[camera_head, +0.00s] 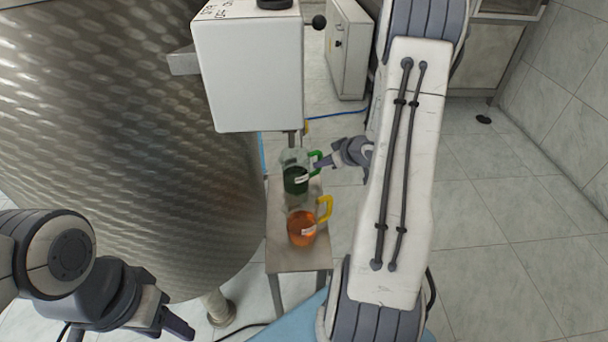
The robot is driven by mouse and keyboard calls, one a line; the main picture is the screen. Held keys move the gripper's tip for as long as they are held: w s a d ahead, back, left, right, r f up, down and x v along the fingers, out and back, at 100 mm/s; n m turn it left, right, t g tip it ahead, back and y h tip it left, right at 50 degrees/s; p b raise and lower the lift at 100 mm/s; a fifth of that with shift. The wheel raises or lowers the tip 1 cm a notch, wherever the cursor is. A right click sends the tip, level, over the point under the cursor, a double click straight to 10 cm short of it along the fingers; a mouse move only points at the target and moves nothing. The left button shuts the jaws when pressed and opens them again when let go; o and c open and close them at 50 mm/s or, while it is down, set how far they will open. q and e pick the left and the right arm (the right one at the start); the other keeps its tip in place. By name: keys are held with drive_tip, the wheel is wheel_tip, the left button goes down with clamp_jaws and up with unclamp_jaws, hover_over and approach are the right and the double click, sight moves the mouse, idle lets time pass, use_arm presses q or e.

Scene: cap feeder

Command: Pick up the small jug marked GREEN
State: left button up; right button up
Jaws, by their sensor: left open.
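The small jug with dark green liquid, a green handle and a white label (295,181) stands on a small stand (287,258). The label's writing is too small to read. My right gripper (322,162) comes in from the right and is at the green handle. I cannot tell whether its fingers are closed on the handle. My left gripper (178,322) is at the lower left, open and empty, well away from the jug.
A second jug with orange liquid and a yellow handle (301,229) stands on the same stand, nearer to me. A large metal tank (120,130) fills the left. A white box (248,75) hangs above and behind the jugs. Tiled floor (500,220) is open at right.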

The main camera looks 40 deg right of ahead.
drive_tip(key=b+x, duration=0.2)
drive_tip(key=x, duration=0.2)
drive_tip(key=shift+w+a+b, duration=0.1)
drive_tip(key=shift+a+b, duration=0.1)
drive_tip(key=shift+b, duration=0.15)
drive_tip(key=shift+w+f, duration=0.25)
drive_tip(key=shift+w, duration=0.2)
drive_tip(key=shift+r, duration=0.1)
clamp_jaws()
idle(0.5)
